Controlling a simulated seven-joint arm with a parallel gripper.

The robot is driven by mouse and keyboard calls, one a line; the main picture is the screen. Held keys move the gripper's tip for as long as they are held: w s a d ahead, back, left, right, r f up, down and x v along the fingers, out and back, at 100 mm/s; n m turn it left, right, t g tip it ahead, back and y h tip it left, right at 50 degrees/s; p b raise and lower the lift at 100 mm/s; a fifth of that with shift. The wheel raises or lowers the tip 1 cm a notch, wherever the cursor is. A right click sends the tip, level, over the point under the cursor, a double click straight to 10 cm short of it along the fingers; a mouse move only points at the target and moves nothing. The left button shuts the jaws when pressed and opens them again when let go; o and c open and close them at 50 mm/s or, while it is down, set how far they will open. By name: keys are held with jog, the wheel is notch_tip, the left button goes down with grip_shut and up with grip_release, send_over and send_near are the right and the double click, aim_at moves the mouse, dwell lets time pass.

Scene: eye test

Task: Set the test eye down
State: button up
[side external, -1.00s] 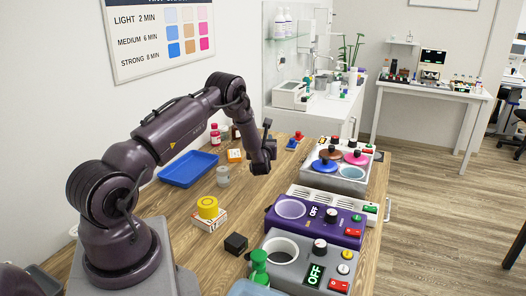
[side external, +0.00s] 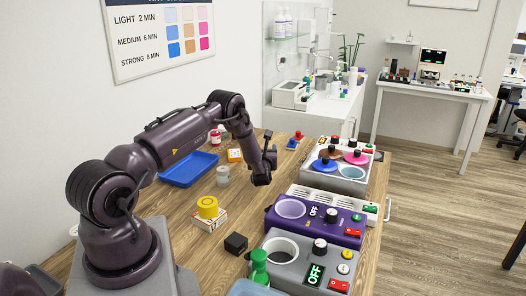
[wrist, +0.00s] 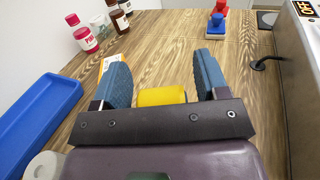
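My gripper (side external: 262,180) hangs over the wooden table, between the blue tray and the row of devices. In the wrist view its two blue fingers (wrist: 162,72) stand wide apart. A yellow piece (wrist: 162,97) shows between them near the palm, with a gap on both sides; I cannot tell whether it is part of the gripper or something below it. I see nothing that I can clearly name as the test eye in either view.
A blue tray (side external: 188,169) and a pale jar (side external: 223,175) lie left of my gripper. A yellow cylinder (side external: 208,207) sits on a small box. Devices stand right: a grey one (side external: 285,270), a purple one (side external: 330,228). A red-and-blue piece (wrist: 216,20) stands ahead.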

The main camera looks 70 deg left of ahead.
jog(key=shift+r, duration=0.2)
jog(key=v, duration=1.1)
jog(key=shift+s+d, duration=0.1)
jog(key=shift+d, duration=0.25)
jog(key=s+d+r+n+g+h, duration=0.1)
jog(key=s+d+r+n+g, duration=0.15)
jog(key=r+n, duration=0.35)
jog(key=s+d+r+n+g+h, duration=0.1)
jog(key=s+d+r+n+g, duration=0.2)
jog(key=r, duration=0.4)
jog(key=s+d+r+n+g, duration=0.1)
jog(key=r+n+g, duration=0.35)
jog(key=r, duration=0.25)
jog(key=s+d+r+n+t+h, duration=0.2)
jog(key=d+h, duration=0.3)
jog(key=d, duration=0.4)
jog(key=s+d+r+n+t+h, duration=0.3)
jog(key=s+d+n+t+h, duration=0.1)
jog(key=d, duration=0.4)
jog(key=s+d+r+n+t+h, duration=0.2)
jog(key=s+d+h, duration=0.3)
jog(key=d, duration=0.4)
jog(key=shift+d+r+n+t+h, duration=0.3)
jog(key=shift+d+r+n+t, duration=0.1)
jog(key=shift+n, duration=0.15)
